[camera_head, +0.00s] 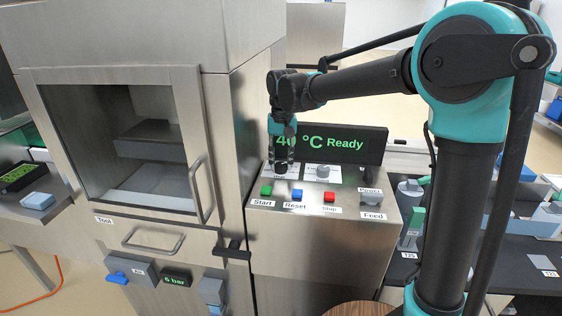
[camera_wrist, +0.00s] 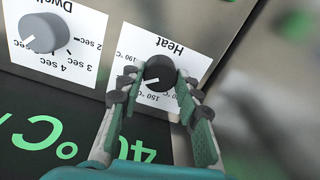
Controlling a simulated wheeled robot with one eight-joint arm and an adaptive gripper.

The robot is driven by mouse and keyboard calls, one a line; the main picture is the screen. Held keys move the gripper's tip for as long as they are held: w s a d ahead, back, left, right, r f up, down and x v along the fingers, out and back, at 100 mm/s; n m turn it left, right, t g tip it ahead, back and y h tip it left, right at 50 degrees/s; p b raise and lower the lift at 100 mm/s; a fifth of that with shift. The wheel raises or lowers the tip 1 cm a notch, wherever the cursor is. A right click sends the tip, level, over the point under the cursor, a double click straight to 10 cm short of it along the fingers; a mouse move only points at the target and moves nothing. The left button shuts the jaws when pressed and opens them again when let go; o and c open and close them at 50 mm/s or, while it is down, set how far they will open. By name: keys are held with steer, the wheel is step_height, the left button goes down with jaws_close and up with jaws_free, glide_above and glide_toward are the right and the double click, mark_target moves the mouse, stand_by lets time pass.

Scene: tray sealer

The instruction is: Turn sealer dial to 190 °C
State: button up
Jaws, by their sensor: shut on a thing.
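The black Heat dial (camera_wrist: 160,70) sits on a white label (camera_wrist: 200,62) with temperature marks, seen upside down in the wrist view. Its white pointer line points near the 150 °C mark; the 190 °C mark is at the label's left. My gripper (camera_wrist: 158,80) is shut on the dial, one finger on each side. In the head view my gripper (camera_head: 281,166) reaches down to the sealer's control panel (camera_head: 345,193) and mostly hides the dial. The display (camera_head: 346,144) behind reads "Ready", with the temperature partly covered; the wrist view shows a 40.
The grey Dwell dial (camera_head: 322,172) is close beside the Heat dial. Green Start (camera_head: 266,191), blue Reset (camera_head: 297,195) and red Stop (camera_head: 329,197) buttons line the panel's front. The Feed knob (camera_head: 372,196) is at the right. The sealer door handle (camera_head: 198,190) is left.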

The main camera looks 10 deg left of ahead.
mark_target(282, 164)
steer(key=m, duration=0.3)
steer(key=shift+m, duration=2.1)
steer(key=o, duration=1.2)
steer(key=shift+c, duration=0.2)
step_height(282, 164, up, 12)
steer(key=shift+s+d, duration=0.1)
